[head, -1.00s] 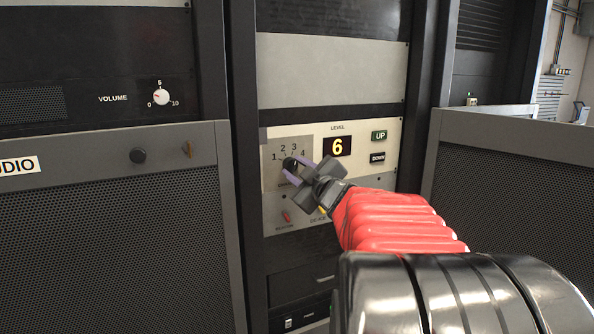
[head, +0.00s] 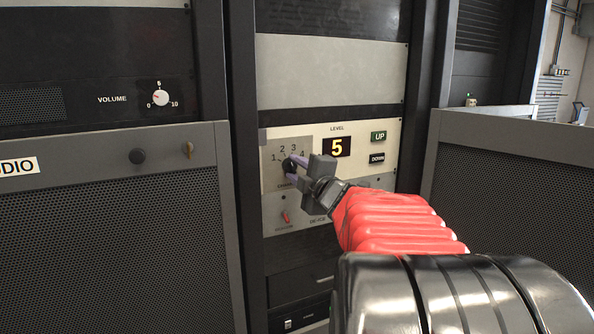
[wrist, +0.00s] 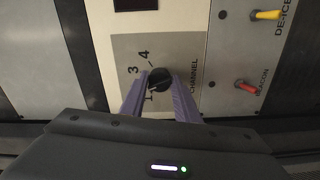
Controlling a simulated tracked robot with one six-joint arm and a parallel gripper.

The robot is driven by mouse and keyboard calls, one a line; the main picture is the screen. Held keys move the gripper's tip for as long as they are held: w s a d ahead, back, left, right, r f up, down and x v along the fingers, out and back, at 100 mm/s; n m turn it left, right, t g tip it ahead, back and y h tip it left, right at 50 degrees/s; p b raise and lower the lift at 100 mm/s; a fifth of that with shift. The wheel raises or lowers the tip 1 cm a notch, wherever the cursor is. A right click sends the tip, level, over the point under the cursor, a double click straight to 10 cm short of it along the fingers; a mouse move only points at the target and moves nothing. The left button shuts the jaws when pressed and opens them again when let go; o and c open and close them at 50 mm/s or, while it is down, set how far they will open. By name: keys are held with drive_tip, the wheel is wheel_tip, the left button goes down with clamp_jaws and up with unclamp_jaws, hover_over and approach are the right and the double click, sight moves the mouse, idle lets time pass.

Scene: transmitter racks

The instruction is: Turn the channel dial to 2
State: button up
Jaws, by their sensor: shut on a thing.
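The channel dial is a small black knob (wrist: 160,80) on a grey square plate (wrist: 125,45) marked 1 to 4. It also shows in the head view as a dark knob (head: 288,166), partly covered by my gripper. My gripper (head: 293,168) has its two purple fingers closed around the knob, one on each side; they also show in the wrist view (wrist: 160,92). In the wrist view the 1, 3 and 4 are readable and the 2 is not clear. I cannot tell for sure which number the knob's pointer faces.
Right of the dial are a LEVEL display (head: 337,147) reading 5 and the UP (head: 379,136) and DOWN (head: 383,158) buttons. A red beacon switch (wrist: 246,87) and a yellow de-ice switch (wrist: 266,15) sit below on the panel. Mesh-fronted cabinets (head: 110,240) flank the rack.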

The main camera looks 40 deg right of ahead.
drive_tip(key=shift+a+f, duration=0.1)
drive_tip(key=shift+f, duration=0.05)
drive_tip(key=o, duration=1)
drive_tip(key=shift+o, duration=0.2)
drive_tip(key=v, duration=1.4)
drive_tip(key=shift+w, duration=0.15)
